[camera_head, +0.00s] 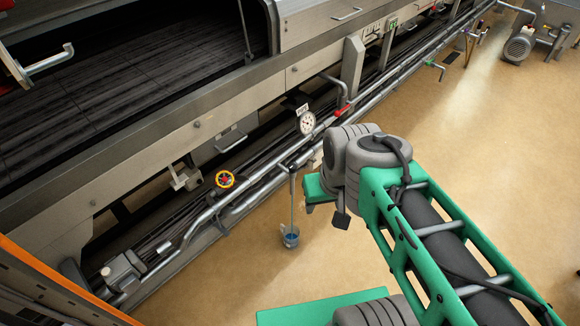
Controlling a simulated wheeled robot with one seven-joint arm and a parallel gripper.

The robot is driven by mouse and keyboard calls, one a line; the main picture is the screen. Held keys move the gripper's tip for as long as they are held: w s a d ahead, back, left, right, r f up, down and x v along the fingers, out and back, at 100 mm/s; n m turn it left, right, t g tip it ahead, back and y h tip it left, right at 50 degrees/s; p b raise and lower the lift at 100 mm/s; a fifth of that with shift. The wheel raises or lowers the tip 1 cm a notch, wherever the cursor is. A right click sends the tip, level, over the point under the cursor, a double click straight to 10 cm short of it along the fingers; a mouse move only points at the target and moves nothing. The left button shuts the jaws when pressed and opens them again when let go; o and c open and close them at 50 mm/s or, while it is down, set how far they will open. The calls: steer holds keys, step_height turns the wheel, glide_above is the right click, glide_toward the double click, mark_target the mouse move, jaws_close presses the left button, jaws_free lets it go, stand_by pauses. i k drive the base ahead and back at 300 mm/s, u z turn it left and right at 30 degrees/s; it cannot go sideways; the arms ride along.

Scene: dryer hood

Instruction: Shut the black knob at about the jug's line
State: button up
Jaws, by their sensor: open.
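A small black knob (292,167) shows at the top of a thin drop pipe (292,200) that branches from the long grey pipe. The pipe runs down to a small clear jug (290,239) with blue in it, on the floor. My gripper (325,213) is open, just right of the drop pipe and a little lower than the knob in the picture. It appears apart from the knob. My grey wrist joints hide part of the pipe behind them. The knob is too small to tell how it is turned.
A white dial gauge (307,122) and a red lever (343,110) stand along the pipe beyond the knob. A green-handled valve (432,64) is farther off. The tan floor (475,130) on the right is mostly clear.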

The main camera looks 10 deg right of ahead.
mark_target(292, 167)
steer(key=k, duration=1.4)
steer(key=i, duration=0.5)
